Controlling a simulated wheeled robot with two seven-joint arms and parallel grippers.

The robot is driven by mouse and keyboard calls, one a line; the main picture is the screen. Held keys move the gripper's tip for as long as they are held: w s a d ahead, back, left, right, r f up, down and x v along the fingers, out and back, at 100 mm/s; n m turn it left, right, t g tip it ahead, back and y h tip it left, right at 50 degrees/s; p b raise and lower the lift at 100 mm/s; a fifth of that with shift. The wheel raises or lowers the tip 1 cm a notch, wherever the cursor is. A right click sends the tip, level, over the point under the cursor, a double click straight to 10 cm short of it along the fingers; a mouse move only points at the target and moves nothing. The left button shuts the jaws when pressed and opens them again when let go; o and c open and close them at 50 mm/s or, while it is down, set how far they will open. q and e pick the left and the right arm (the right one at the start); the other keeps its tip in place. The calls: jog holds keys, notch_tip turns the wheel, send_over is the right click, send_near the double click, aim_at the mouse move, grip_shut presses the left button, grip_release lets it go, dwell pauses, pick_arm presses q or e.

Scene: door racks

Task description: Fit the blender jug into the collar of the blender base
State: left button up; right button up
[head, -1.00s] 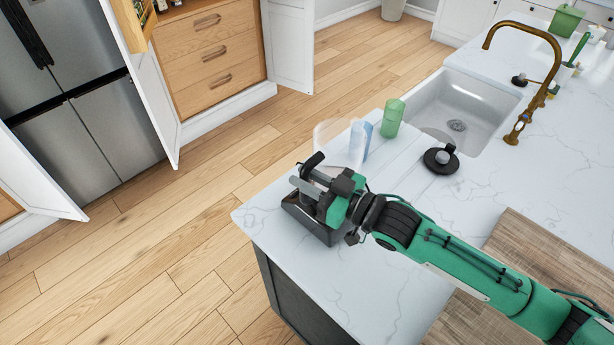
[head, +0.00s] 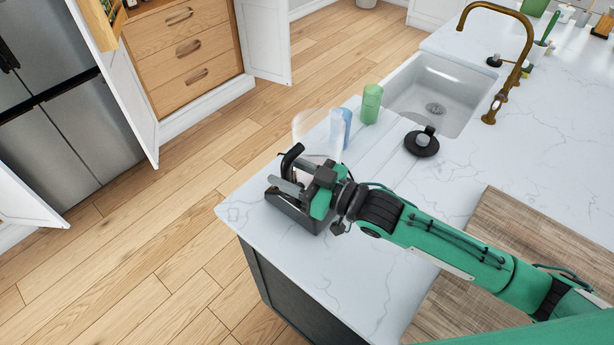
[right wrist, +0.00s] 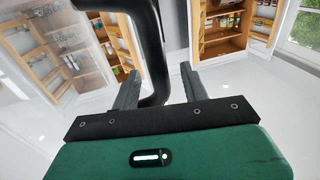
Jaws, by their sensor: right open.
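The clear blender jug (head: 318,128) with its black handle (head: 291,158) stands upright near the end of the white counter. The dark blender base (head: 296,216) is below it. My right gripper (head: 283,181) is at the handle, above the base. In the right wrist view the curved black handle (right wrist: 152,45) passes between the two fingers of the open right gripper (right wrist: 158,78), with a gap visible beside it. My gripper hides the joint between jug and base, so I cannot tell how the jug sits in the collar. My left gripper is out of view.
A blue-and-white item (head: 340,128) and a green container (head: 371,103) stand behind the jug. A round black lid-like object (head: 422,141) lies to the right, near the sink (head: 432,95) and brass tap (head: 522,62). The counter's left corner is bare.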

jog(key=b+v, duration=0.5)
jog(key=v, duration=0.8)
jog(key=shift+s+d, duration=0.2)
